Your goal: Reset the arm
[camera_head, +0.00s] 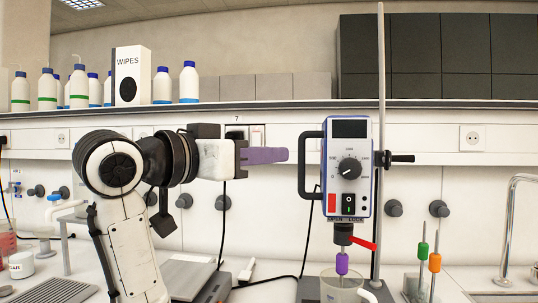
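My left arm (120,235) rises from the bottom left and bends at a black joint. Its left gripper (284,155) points to the right, with purple finger parts beyond a white and black body. It is held in the air above the bench and below the upper shelf's edge. The fingers are seen from the side and overlap, so their opening cannot be told. No separate object shows clearly in them. The tips end just left of the overhead stirrer (350,203), with a small gap in the picture. My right gripper is not in view.
The stirrer hangs on an upright rod (381,60), with a purple piece (342,264) over a glass beaker (341,287). Green (422,252) and orange (435,262) handled tools stand at right. Bottles (189,82) and a wipes box (130,76) stand on the shelf. A balance (192,279) lies behind my arm.

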